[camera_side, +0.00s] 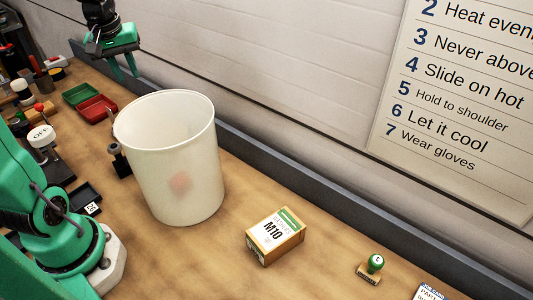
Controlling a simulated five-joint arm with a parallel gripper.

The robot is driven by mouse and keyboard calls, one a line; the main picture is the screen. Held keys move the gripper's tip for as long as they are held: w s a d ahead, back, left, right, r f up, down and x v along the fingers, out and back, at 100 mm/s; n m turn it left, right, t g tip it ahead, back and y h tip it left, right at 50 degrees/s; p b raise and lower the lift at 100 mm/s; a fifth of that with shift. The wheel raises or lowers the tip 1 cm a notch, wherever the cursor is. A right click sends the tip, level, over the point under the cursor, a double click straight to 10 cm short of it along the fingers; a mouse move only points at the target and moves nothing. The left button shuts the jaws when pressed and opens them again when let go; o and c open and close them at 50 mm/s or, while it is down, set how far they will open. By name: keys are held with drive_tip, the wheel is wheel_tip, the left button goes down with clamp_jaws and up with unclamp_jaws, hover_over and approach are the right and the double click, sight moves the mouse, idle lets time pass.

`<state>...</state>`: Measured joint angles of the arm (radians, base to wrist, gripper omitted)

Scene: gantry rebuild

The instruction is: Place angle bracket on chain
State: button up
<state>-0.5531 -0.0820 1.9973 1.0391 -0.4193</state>
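My gripper (125,67) is at the top left, raised above the back of the bench. I cannot make out an angle bracket or a chain in this view. A white translucent bucket (170,160) stands in the middle left, to the right of and nearer than my gripper. A blurred pinkish shape shows through its wall; I cannot tell what it is. The bucket hides part of the bench behind it.
A green tray (79,93) and a red tray (97,108) lie left of the bucket. An M10 box (274,237) and a green-knobbed stamp (372,266) stand to its right. Assorted small items crowd the left. Bare bench lies around the box. A wall runs behind.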

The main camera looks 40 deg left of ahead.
drive_tip(key=s+d+m, duration=0.1)
drive_tip(key=d, duration=0.2)
drive_tip(key=s+d+r+m+t, duration=0.1)
drive_tip(key=d+m, duration=0.1)
drive_tip(key=d, duration=0.2)
drive_tip(key=s+d+m, duration=0.1)
drive_tip(key=d+m, duration=0.1)
drive_tip(key=d, duration=0.2)
drive_tip(key=shift+r+t, duration=0.4)
drive_tip(key=s+d+f+m+t+h, duration=0.1)
drive_tip(key=s+d+m+t, duration=0.1)
drive_tip(key=s+d+m, duration=0.4)
drive_tip(key=shift+d+f, duration=0.25)
drive_tip(key=shift+d, duration=0.95)
